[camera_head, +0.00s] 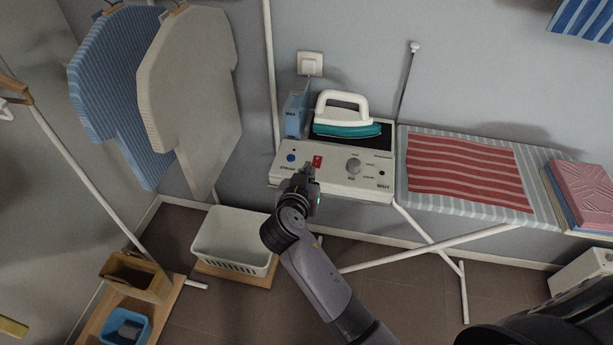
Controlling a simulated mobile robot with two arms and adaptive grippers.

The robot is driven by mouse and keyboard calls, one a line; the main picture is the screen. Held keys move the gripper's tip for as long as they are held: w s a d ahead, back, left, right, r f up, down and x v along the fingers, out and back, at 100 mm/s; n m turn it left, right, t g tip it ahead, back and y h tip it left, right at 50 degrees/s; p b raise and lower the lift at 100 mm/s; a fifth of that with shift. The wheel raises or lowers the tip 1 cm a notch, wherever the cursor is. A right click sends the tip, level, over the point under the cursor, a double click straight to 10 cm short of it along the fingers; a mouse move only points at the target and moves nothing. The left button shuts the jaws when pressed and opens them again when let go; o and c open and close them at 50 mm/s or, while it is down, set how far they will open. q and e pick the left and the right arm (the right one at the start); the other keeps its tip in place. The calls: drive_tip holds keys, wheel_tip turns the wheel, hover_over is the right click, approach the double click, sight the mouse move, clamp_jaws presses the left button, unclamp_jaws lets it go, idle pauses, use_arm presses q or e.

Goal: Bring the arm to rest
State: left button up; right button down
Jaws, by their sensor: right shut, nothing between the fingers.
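My right gripper (310,173) is shut and empty. It is at the front of the white control panel (335,187) of the ironing station, close to a small red switch (317,161). I cannot tell whether its fingertips touch the panel. My right arm (318,277) reaches up to it from the bottom of the view. A white and teal iron (345,117) rests on the dark plate behind the panel. My left gripper is not in view.
A striped ironing board (460,180) with a red striped cloth (468,165) extends to the right, with folded cloths (583,188) at its end. A white basket (234,241) stands left of my arm. Shirts (190,95) hang at the upper left.

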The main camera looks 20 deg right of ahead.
drive_tip(key=s+a+f+n+g+y+b, duration=0.15)
drive_tip(key=s+f, duration=0.25)
drive_tip(key=f, duration=0.7)
drive_tip(key=s+f+n+g+y, duration=0.2)
drive_tip(key=s+f+n, duration=0.15)
drive_tip(key=f, duration=0.85)
drive_tip(key=s+a+f+n+g+y, duration=0.15)
drive_tip(key=s+f, duration=0.35)
drive_tip(key=f, duration=0.6)
drive_tip(key=s+d+f+n+g+y+b, duration=0.1)
drive_tip(key=s+d+f+n+g+y, duration=0.15)
drive_tip(key=s+f, duration=1.1)
use_arm(q)
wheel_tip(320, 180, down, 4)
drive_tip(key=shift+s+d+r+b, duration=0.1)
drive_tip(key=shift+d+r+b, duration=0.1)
drive_tip(key=shift+b, duration=0.35)
use_arm(e)
drive_tip(key=s+d+f+g, duration=0.1)
drive_tip(key=s+f, duration=0.1)
drive_tip(key=s, duration=0.5)
drive_tip(key=s+d+f+g, duration=0.1)
drive_tip(key=s+d+f, duration=0.1)
drive_tip(key=s, duration=0.6)
drive_tip(key=s+d+f+g, duration=0.1)
drive_tip(key=s+f, duration=0.3)
drive_tip(key=s, duration=0.3)
drive_tip(key=shift+s+d, duration=0.2)
drive_tip(key=shift+d, duration=0.2)
